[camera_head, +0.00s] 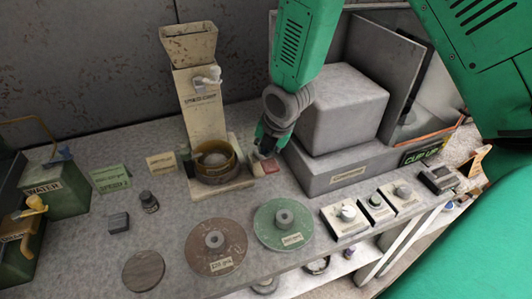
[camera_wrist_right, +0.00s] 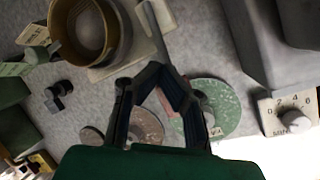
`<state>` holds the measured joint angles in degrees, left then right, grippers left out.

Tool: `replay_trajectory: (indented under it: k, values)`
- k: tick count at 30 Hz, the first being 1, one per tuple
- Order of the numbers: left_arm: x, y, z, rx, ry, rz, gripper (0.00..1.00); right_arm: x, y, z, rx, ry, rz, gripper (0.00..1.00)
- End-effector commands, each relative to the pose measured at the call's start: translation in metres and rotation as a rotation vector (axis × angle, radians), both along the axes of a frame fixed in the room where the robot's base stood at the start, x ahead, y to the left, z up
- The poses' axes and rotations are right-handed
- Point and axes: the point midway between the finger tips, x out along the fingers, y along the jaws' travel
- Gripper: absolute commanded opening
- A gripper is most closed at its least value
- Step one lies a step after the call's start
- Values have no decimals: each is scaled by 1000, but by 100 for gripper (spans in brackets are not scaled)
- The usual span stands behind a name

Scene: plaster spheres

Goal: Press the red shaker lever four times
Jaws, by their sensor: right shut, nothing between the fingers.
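The red lever (camera_head: 265,167) is a small red-sided piece at the right of the shaker base, beside the brass-coloured bowl (camera_head: 214,167). My right gripper (camera_head: 262,146) points down just above it, partly covering it. I cannot tell whether they touch. In the right wrist view the fingertips (camera_wrist_right: 162,78) meet with nothing between them. A pinkish-red patch (camera_wrist_right: 165,103) shows behind the fingers, and a grey bar (camera_wrist_right: 155,30) lies just beyond the tips. The bowl also shows there, at the upper left. My left gripper is not in view.
A tall beige dispenser (camera_head: 194,95) stands behind the bowl. A large grey block machine (camera_head: 342,105) is close to the gripper's right. A brown disc (camera_head: 215,262) and a green disc (camera_head: 284,236) lie in front. Control knobs (camera_head: 346,213) line the front right.

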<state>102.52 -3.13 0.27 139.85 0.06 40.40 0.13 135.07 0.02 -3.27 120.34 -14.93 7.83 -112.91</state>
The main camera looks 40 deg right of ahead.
Motion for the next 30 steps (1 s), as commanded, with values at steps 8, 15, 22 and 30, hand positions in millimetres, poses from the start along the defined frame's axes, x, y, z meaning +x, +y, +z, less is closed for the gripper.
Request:
replay_trajectory:
  k: [8, 15, 22, 30]
  values:
    - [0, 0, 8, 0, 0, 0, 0, 4, -1, 8, -1, -1, 1, 0]
    - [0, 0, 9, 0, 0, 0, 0, 5, -1, 9, 0, -3, 0, 0]
    - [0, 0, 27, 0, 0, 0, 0, 11, -3, 28, 0, -3, -1, 0]
    - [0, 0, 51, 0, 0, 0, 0, 22, -5, 52, 0, -3, 0, 0]
